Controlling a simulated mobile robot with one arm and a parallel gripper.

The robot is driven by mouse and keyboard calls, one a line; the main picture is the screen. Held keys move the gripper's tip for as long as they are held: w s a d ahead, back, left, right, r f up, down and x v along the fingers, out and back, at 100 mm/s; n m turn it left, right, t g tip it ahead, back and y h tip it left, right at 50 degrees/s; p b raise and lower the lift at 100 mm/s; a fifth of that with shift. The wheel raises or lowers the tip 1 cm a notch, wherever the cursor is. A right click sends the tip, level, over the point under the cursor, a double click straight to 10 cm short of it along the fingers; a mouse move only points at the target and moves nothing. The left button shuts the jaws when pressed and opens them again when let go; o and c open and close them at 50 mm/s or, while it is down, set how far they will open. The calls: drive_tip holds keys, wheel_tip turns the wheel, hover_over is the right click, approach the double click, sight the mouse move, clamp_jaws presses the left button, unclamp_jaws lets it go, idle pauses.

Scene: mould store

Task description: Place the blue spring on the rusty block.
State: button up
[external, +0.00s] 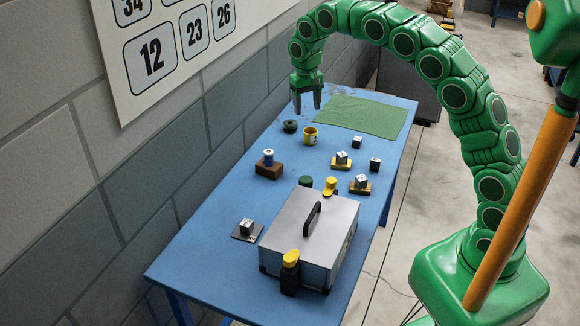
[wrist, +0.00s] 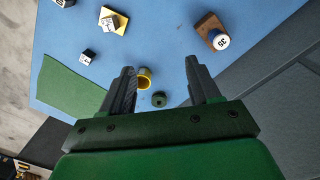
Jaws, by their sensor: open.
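The rusty block (external: 269,170) is a brown block on the left side of the blue table. A small blue and white cylinder with a white top (external: 268,156), which looks like the blue spring, stands upright on it. In the wrist view the block (wrist: 207,22) and the number-marked white top of the cylinder (wrist: 221,41) show at the upper right. My gripper (external: 308,103) is open and empty above the far end of the table, apart from both; its two fingers also show in the wrist view (wrist: 160,70).
A yellow cup (external: 310,136) and a dark green ring (external: 290,126) are near my gripper. A green mat (external: 360,115) lies at the far end. Several small white-topped dark cubes stand on the right. A grey case (external: 305,235) fills the near part. A wall borders the left.

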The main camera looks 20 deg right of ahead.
drive_tip(key=s+d+r, duration=0.3)
drive_tip(key=s+d, duration=0.6)
drive_tip(key=d, duration=0.1)
drive_tip(key=s+d+r, duration=0.4)
drive_tip(key=s+d, duration=0.5)
drive_tip(key=d, duration=0.1)
drive_tip(key=s+d+f, duration=0.2)
drive_tip(key=s+d, duration=0.2)
drive_tip(key=s, duration=0.9)
drive_tip(key=s+d+f+g, duration=0.1)
drive_tip(key=s+d, duration=0.4)
drive_tip(key=s, duration=0.8)
drive_tip(key=shift+s+f+m+g, duration=0.2)
drive_tip(key=shift+f+m+g, duration=0.1)
drive_tip(key=shift+f, duration=0.4)
